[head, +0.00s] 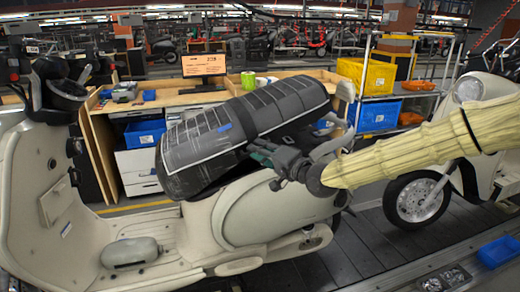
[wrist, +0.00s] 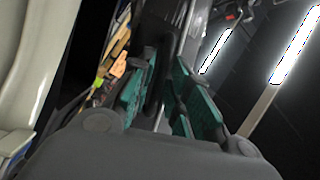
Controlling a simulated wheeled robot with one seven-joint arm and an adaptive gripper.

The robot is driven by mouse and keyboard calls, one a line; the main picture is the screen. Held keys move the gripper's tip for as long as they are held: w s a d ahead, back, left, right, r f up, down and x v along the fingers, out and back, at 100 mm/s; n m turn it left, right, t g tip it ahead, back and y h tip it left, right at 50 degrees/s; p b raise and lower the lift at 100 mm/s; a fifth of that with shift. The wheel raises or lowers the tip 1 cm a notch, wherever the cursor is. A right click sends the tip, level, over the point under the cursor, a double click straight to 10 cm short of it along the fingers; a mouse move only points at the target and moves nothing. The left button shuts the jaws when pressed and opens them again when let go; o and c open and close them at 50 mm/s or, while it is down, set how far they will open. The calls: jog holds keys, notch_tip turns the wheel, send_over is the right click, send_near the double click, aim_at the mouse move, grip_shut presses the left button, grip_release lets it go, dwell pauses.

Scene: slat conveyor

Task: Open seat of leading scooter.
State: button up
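The leading scooter (head: 265,215) is cream and stands at the left and middle of the head view, its front to the left. Its dark grey seat (head: 200,140), with pale lines and a blue patch, is tilted, with its rear end at the right raised above the body. My gripper (head: 258,155) is at the seat's near side, just below its edge. In the wrist view the gripper's teal pads (wrist: 158,95) stand apart, with a dark gap between them. A dark grey surface lies just beyond the tips. Whether they touch the seat is unclear.
A second cream scooter (head: 488,125) stands behind at the right, its front wheel near my arm. A wooden workbench (head: 105,140) and a shelf with yellow (head: 367,76) and blue bins (head: 375,115) stand beyond the conveyor (head: 375,250). A blue tray (head: 500,250) lies at the lower right.

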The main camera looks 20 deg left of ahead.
jog(key=shift+c, duration=0.4)
grip_shut()
